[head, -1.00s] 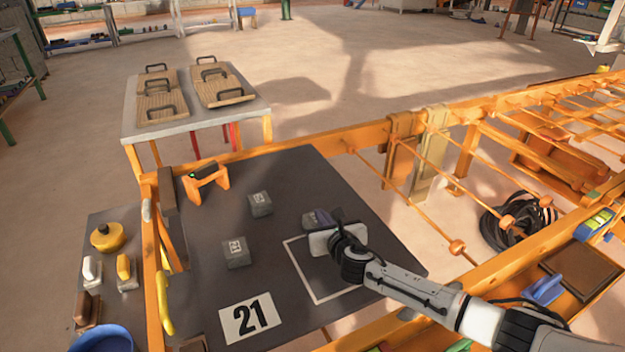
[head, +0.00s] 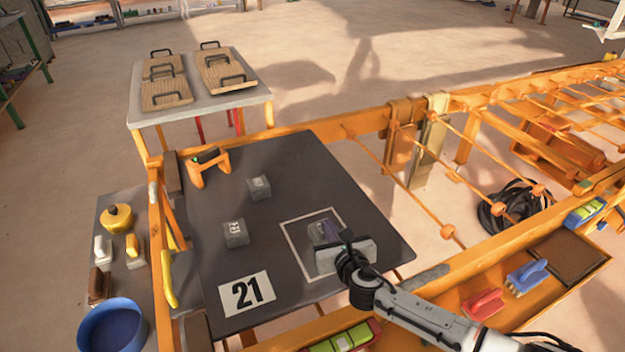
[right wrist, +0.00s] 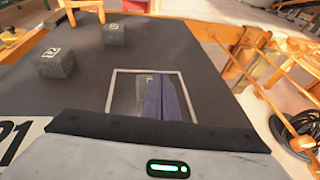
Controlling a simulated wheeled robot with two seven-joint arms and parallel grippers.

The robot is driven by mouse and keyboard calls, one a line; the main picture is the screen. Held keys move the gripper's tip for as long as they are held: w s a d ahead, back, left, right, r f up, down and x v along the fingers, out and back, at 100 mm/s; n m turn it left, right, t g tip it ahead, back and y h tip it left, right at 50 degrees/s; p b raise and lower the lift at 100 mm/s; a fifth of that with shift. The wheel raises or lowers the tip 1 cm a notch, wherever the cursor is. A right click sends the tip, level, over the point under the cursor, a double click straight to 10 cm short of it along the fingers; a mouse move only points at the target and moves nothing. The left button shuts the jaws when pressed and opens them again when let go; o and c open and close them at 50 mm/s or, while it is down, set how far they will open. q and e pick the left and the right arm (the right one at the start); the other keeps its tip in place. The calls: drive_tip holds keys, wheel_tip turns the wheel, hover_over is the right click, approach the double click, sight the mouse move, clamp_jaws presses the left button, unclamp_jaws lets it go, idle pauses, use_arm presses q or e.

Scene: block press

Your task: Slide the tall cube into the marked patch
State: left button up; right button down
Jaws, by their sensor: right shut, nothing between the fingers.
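The marked patch (head: 297,248) is a white square outline on the dark table top; it also shows in the right wrist view (right wrist: 112,92). My right gripper (head: 325,233) points into it from the near side, and its dark purple fingers (right wrist: 166,92) are shut together. A greyish surface (right wrist: 142,93) shows just left of the fingers, inside the outline; it may be the tall cube, but the fingers and hand hide too much to be sure. Two grey cubes with white labels stand left of the patch, a nearer one (head: 235,234) and a farther one (head: 259,187).
A white card marked 21 (head: 247,292) lies at the near left. An orange bracket (head: 210,167) stands at the far left corner. Orange rails (head: 285,137) border the table. A trough with brushes (head: 527,277) is at the right. Bare table top lies between the cubes and patch.

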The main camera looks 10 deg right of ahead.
drive_tip(key=shift+s+r+p, duration=0.15)
drive_tip(key=shift+r+p, duration=0.2)
drive_tip(key=shift+p, duration=0.45)
drive_tip(key=s, duration=1)
drive_tip(key=shift+s+d, duration=0.1)
drive_tip(key=shift+s, duration=0.85)
drive_tip(key=s+d+r+m+g, duration=0.2)
drive_tip(key=s+m+g, duration=0.3)
drive_tip(key=s+m, duration=1)
drive_tip(key=s+d+r+m+g, duration=0.15)
drive_tip(key=s+m+g, duration=0.45)
drive_tip(key=s+m, duration=0.95)
drive_tip(key=w+a+f+m+t+y, duration=0.1)
drive_tip(key=w+a+f+m+t, duration=0.1)
drive_tip(key=w+f, duration=0.2)
drive_tip(key=w+a+f+m+t+y, duration=0.1)
drive_tip(key=w+a+f+t, duration=0.2)
drive_tip(key=f, duration=0.5)
drive_tip(key=shift+w+f+m, duration=0.35)
drive_tip(key=shift+w+f, duration=0.05)
drive_tip(key=shift+w, duration=0.35)
